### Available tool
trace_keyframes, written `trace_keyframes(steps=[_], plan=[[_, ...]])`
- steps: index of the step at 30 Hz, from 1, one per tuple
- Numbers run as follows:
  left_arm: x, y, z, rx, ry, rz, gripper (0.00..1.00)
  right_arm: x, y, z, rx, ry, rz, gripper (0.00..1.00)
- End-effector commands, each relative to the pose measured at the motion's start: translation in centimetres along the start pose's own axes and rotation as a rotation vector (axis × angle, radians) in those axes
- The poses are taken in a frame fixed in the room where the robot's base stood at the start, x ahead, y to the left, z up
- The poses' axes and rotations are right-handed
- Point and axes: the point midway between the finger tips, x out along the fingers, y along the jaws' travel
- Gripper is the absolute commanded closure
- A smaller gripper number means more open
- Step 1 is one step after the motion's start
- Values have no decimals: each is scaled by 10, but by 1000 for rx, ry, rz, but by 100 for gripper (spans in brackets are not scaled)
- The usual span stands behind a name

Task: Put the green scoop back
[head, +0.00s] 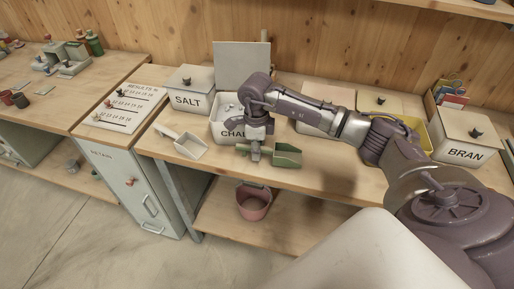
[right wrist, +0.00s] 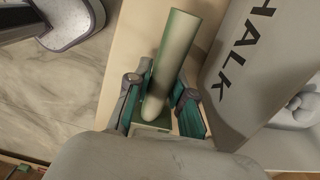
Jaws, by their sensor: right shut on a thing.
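The green scoop (head: 287,155) is in front of the open chalk box (head: 222,130), near the front edge of the bench. My right gripper (head: 254,150) is shut on its handle, which shows as a pale green bar (right wrist: 172,55) between the fingers in the right wrist view. Much of the scoop's bowl is hidden there by the wrist. I cannot tell whether the scoop touches the bench. The chalk box also shows in the right wrist view (right wrist: 235,75), with white lumps inside. My left gripper is not in view.
A yellow box (head: 418,128) and the bran box (head: 466,150) stand to the right. A pink bucket (head: 254,206) sits on the lower shelf.

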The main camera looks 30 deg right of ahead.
Motion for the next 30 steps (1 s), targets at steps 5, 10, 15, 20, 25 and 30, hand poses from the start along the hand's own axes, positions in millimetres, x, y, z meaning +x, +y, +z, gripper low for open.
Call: trace_keyframes(steps=[5,10,15,20,25,30], plan=[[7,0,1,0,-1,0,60,8,0,0,1,-1,0,100],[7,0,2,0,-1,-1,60,8,0,0,1,-1,0,100],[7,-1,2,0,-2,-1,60,8,0,0,0,0,0,63],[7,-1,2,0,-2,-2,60,8,0,0,0,0,0,49],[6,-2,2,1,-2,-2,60,8,0,0,0,0,0,49],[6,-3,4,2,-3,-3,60,0,-1,0,0,-2,-1,49]])
